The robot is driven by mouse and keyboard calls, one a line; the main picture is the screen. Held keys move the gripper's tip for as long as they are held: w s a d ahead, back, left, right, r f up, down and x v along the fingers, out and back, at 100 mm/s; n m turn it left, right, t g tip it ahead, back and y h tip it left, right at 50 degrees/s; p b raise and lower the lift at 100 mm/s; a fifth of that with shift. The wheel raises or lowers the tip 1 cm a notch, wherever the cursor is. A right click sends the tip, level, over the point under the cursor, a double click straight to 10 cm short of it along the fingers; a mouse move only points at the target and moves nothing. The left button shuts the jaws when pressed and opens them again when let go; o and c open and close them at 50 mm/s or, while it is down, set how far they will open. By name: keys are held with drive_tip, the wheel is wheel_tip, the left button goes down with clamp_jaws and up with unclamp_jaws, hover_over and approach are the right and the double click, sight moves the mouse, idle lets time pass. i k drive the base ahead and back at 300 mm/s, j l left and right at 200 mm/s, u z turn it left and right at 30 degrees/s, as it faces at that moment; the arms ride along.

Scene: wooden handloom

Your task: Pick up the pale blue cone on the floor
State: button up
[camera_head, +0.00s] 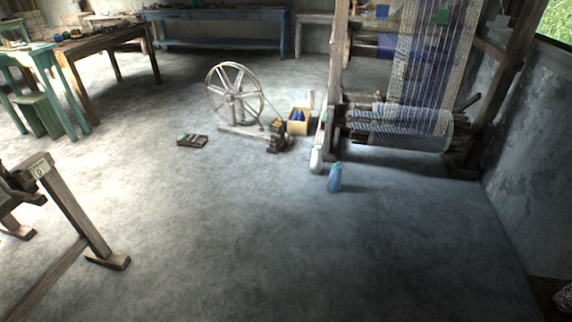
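A pale blue cone (335,180) stands upright on the grey floor, right of the picture's middle, in front of the loom. Its top looks greenish. A white cone-like object (316,160) stands just behind it to the left, close by the loom's left post. My gripper does not show in this view.
The wooden handloom (405,125) stands behind the cone. A spinning wheel (234,95), a small box with blue items (299,122) and a low dark tray (192,140) lie to the left. A wooden frame (75,210) stands at the left front. The floor before the cone is clear.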

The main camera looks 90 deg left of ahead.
sight(334, 182)
drive_tip(key=u, duration=2.15)
